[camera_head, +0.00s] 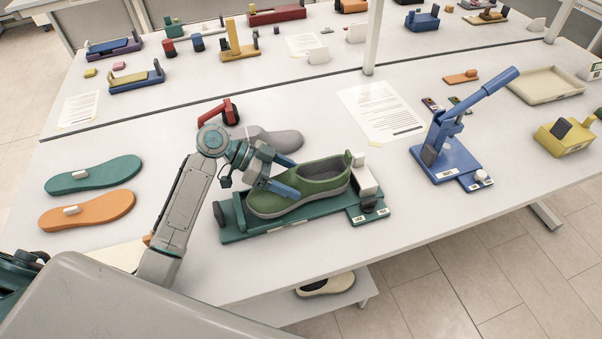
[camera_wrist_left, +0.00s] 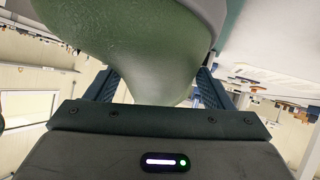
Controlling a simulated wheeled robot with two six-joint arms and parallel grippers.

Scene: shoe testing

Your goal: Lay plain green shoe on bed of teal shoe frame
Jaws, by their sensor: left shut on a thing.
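The plain green shoe (camera_head: 318,180) has a grey sole and lies over the bed of the teal shoe frame (camera_head: 232,226), its toe toward the left and heel toward the right. I cannot tell whether its sole rests fully on the bed. My left gripper (camera_head: 277,183) is shut on the shoe near its toe end. In the left wrist view, the green shoe (camera_wrist_left: 135,40) fills the space between the two fingers (camera_wrist_left: 155,92). The frame has a white block and dark knob (camera_head: 367,190) at its right end. My right gripper is not in view.
A grey shoe (camera_head: 282,139) lies just behind the frame. Teal (camera_head: 95,174) and orange (camera_head: 88,210) soles lie to the left. A blue lever press (camera_head: 455,140) stands to the right, with a paper sheet (camera_head: 380,112) behind. The table's front edge is close to the frame.

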